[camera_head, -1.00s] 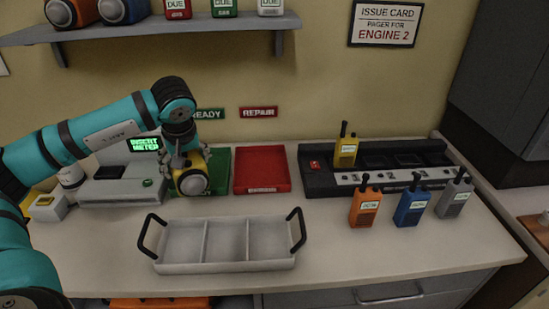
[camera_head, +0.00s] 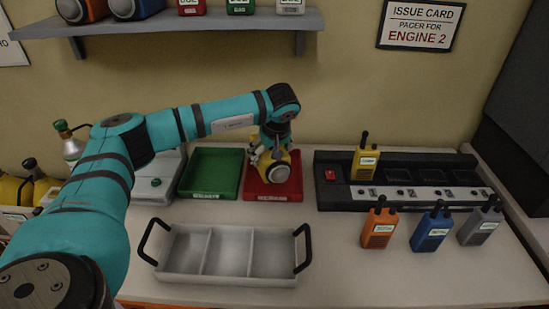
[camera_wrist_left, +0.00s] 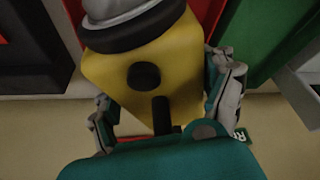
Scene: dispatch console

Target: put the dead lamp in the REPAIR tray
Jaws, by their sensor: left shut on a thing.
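The lamp is yellow with a grey round head (camera_head: 279,173). My left gripper (camera_head: 268,157) is shut on the lamp and holds it over the red REPAIR tray (camera_head: 284,195) in the head view. I cannot tell whether the lamp touches the tray floor. In the left wrist view the lamp's yellow body (camera_wrist_left: 140,75) sits between the two fingers (camera_wrist_left: 165,110), with red tray (camera_wrist_left: 205,12) behind it. The green tray (camera_head: 213,171) is empty, just left of the red one. The lamp and gripper hide part of the red tray. My right gripper is not in view.
A grey three-compartment caddy (camera_head: 226,268) with raised handles stands in front. A black charger rack (camera_head: 335,194) holding a yellow radio (camera_head: 365,158) is to the right. Orange (camera_head: 379,226), blue (camera_head: 431,230) and grey (camera_head: 480,222) radios stand before it. A shelf (camera_head: 170,26) is above.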

